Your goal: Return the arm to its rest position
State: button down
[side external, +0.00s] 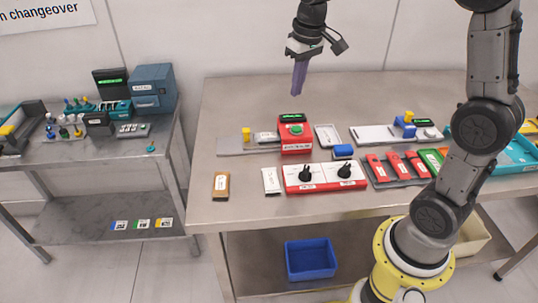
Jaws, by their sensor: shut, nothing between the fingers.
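My gripper (299,78) hangs over the back of the steel table (235,95), high above the surface and apart from everything on it. Its purple fingers point down and are closed together, with nothing held between them. My arm's grey links and yellow base stand at the right, in front of the table.
A side bench (65,165) stands left. A blue bin (310,259) is on the lower shelf. The table's back left is clear.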

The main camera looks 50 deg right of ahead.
jog(key=s+a+r+n+t, duration=0.15)
jog(key=s+a, duration=0.25)
jog(key=s, duration=0.5)
jog(key=s+a+r+n+t, duration=0.1)
jog(key=s+a+r+t, duration=0.2)
jog(key=s, duration=0.6)
jog(key=s+a+f, duration=0.1)
jog(key=s+f, duration=0.3)
jog(key=f, duration=0.1)
jog(key=shift+a+g, duration=0.3)
jog(key=shift+g, duration=0.05)
